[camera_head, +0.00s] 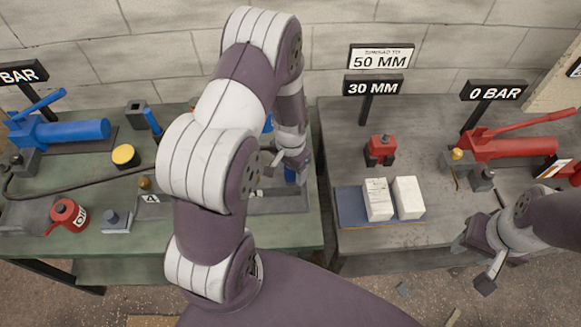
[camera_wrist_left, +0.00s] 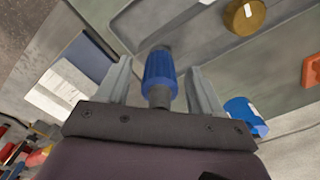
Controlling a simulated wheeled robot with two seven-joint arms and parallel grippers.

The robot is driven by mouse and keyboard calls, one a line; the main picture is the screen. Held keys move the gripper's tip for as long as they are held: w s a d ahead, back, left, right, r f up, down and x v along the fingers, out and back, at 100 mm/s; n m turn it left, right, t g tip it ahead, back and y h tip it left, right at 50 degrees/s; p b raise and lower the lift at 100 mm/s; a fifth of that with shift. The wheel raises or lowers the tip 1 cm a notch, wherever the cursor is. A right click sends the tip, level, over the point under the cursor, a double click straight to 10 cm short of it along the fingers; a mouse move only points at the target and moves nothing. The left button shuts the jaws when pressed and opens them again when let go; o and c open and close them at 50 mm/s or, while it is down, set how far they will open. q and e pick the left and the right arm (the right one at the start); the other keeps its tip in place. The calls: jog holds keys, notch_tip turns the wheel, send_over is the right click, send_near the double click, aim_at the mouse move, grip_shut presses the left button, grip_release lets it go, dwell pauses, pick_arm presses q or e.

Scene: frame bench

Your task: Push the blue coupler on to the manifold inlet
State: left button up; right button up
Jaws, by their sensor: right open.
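The blue coupler (camera_wrist_left: 160,72) is a ribbed blue sleeve with a grey stem, standing between the two fingers of my left gripper (camera_wrist_left: 160,80). Gaps show on both sides of it, so the fingers are open around it and not closed on it. In the head view my left gripper (camera_head: 290,168) points down over the right end of the green bench, with a bit of blue (camera_head: 290,176) below it. My arm hides much of the bench there, and I cannot pick out the manifold inlet with certainty. My right gripper (camera_head: 472,266) is open and empty at the grey bench's front right.
The green bench (camera_head: 75,245) holds a blue hand pump (camera_head: 75,132), a red oil can (camera_head: 67,215) and a black hose (camera_head: 75,184). The grey bench (camera_head: 350,110) holds a blue tray (camera_head: 352,212) with white boxes, and a red pump (camera_head: 510,147). A gap separates the benches.

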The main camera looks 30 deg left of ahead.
pick_arm(q)
notch_tip(320, 180, up, 13)
jog(key=shift+f+b, duration=0.15)
jog(key=shift+b, duration=0.55)
jog(key=s+d+r+n+t, duration=0.1)
jog(key=s+d+r+n, duration=0.1)
jog(key=s+d, duration=0.3)
jog(key=s+r, duration=0.1)
jog(key=s, duration=0.3)
jog(key=shift+d, duration=0.2)
dwell(0.4)
